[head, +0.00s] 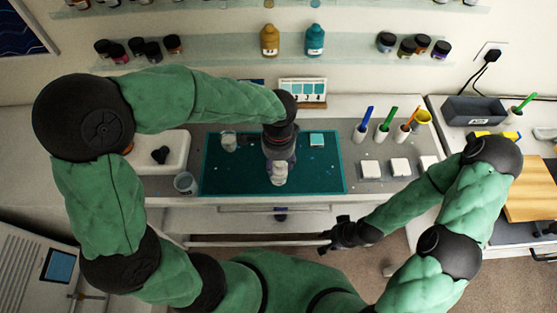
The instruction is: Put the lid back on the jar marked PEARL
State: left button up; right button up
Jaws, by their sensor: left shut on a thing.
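My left gripper (280,160) points down over the teal mat (325,180) and is shut on a small whitish object (278,175). The gripper partly hides this object, and I cannot tell whether it is a jar or a lid. A clear, pale jar-like cup (228,142) stands near the mat's left back corner. Small dark-lidded jars (172,43) stand on the wall shelf. No PEARL marking is readable. My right gripper (338,236) is low in front of the bench, away from the mat; its finger opening is unclear.
A clear cup (186,183) stands left of the mat. Blue, green and orange handled tools (384,122), white blocks (369,169) and a yellow cup (422,117) are at the right. A card stand (303,92) is behind the mat. The mat's right half is mostly clear.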

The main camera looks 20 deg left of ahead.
dwell(0.7)
pick_arm(q)
jog(key=o, duration=0.9)
jog(key=shift+o, duration=0.4)
jog(key=o, duration=0.3)
jog(key=shift+o, duration=0.2)
jog(key=shift+r+p, duration=3.15)
jog(key=shift+r, duration=0.35)
